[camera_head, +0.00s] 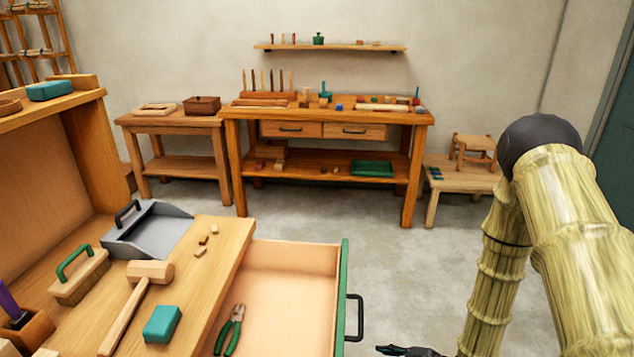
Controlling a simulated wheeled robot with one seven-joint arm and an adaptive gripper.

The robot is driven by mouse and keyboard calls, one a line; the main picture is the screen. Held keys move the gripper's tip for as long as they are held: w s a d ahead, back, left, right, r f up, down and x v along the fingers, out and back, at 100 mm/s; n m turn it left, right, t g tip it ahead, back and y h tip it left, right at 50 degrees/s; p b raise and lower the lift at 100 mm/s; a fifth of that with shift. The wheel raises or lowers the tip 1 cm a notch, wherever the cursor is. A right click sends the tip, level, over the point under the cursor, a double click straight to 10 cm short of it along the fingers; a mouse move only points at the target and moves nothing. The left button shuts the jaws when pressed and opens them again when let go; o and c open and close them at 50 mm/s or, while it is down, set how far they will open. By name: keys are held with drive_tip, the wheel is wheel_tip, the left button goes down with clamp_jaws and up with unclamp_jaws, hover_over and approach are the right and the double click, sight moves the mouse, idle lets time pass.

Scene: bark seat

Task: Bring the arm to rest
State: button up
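My arm, with pale bamboo-like links and a dark round joint, stands bent at the right of the head view. Its upper part rises to the joint, and another link runs down to the bottom edge. My gripper (392,350) shows only as dark tips at the bottom edge, right of the open drawer's black handle (355,317). Most of the gripper is cut off by the frame, so I cannot tell whether it is open or holds anything. It appears apart from the handle.
The open drawer (290,285) holds green-handled pliers (231,330). The near bench (215,262) carries a mallet (140,290), a teal block (162,324), a brush (80,277) and a grey dustpan (150,232). A workbench (240,150) stands at the back. Bare floor (400,255) lies between.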

drive_tip(key=s+d+f+m+g+h+p, duration=0.1)
drive_tip(key=s+m, duration=0.4)
drive_tip(key=s, duration=0.5)
drive_tip(key=s+d+f+m+g+h+p, duration=0.1)
drive_tip(key=s+d+f+m+g+h, duration=0.1)
drive_tip(key=s+m, duration=0.4)
drive_tip(key=s+d+f+m+g+h+p, duration=0.1)
drive_tip(key=s+f+m+g+h, duration=0.3)
drive_tip(key=s, duration=0.9)
drive_tip(key=shift+s+d+m+h+p, duration=0.3)
drive_tip(key=shift+s+m+h+p, duration=0.1)
drive_tip(key=shift+m+h, duration=0.4)
drive_tip(key=shift+f, duration=0.1)
